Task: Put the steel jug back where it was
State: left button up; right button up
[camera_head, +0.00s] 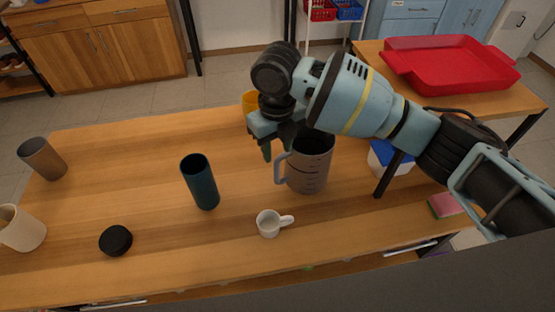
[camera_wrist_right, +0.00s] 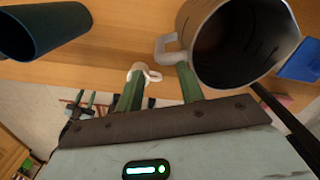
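The steel jug (camera_head: 313,168) stands upright on the wooden table, its handle on the left side. It also shows in the right wrist view (camera_wrist_right: 225,60), where I look into its dark, empty-looking inside. My right gripper (camera_head: 275,148) is above the table beside the jug's handle, and its arm hides part of the jug's rim. In the right wrist view, the right gripper's green fingers (camera_wrist_right: 160,72) are apart. The handle lies just beyond the fingertips, close to the right-hand finger; I cannot tell whether they touch. My left gripper is not in view.
A small white cup (camera_head: 268,225) stands in front of the jug, and a dark teal cup (camera_head: 201,185) to its left. A black lid (camera_head: 116,240), brown cup (camera_head: 43,158) and cream cup (camera_head: 22,230) are farther left.

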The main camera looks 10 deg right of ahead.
jog(key=shift+r, duration=2.15)
